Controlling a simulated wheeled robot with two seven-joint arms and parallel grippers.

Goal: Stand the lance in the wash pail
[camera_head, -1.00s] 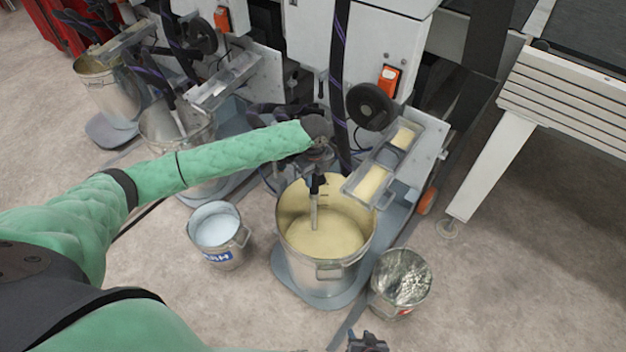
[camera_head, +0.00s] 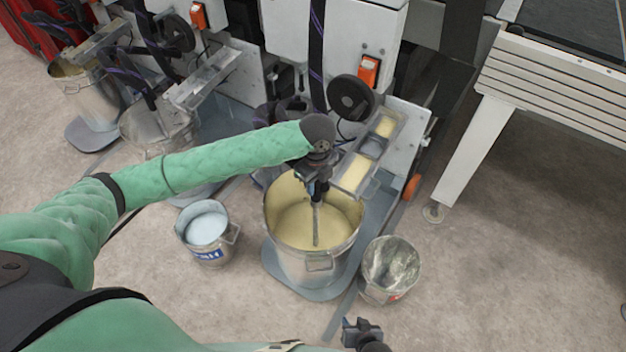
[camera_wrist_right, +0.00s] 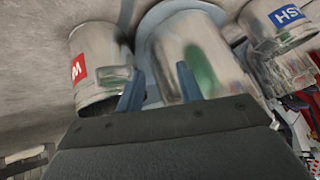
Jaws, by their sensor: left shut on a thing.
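The lance (camera_head: 316,228) is a thin grey rod standing roughly upright in the big steel pot (camera_head: 283,254) of cream coating; its lower end is hidden in the coating. My left gripper (camera_head: 317,192) is shut on the lance's dark upper part, above the pot. The wash pail (camera_head: 208,251), small and steel with a blue label, stands left of the pot and holds pale bluish liquid. In the right wrist view the wash pail (camera_wrist_right: 280,28) is at upper right. My right gripper (camera_head: 362,333) is low in the head view; its fingers are apart and empty in its wrist view (camera_wrist_right: 158,88).
A second small pail (camera_head: 390,270) with a red label stands right of the pot. The coater (camera_head: 345,45) with its trays (camera_head: 362,170) rises close behind the pot. Other pots stand at upper left. Floor in front of the wash pail is clear.

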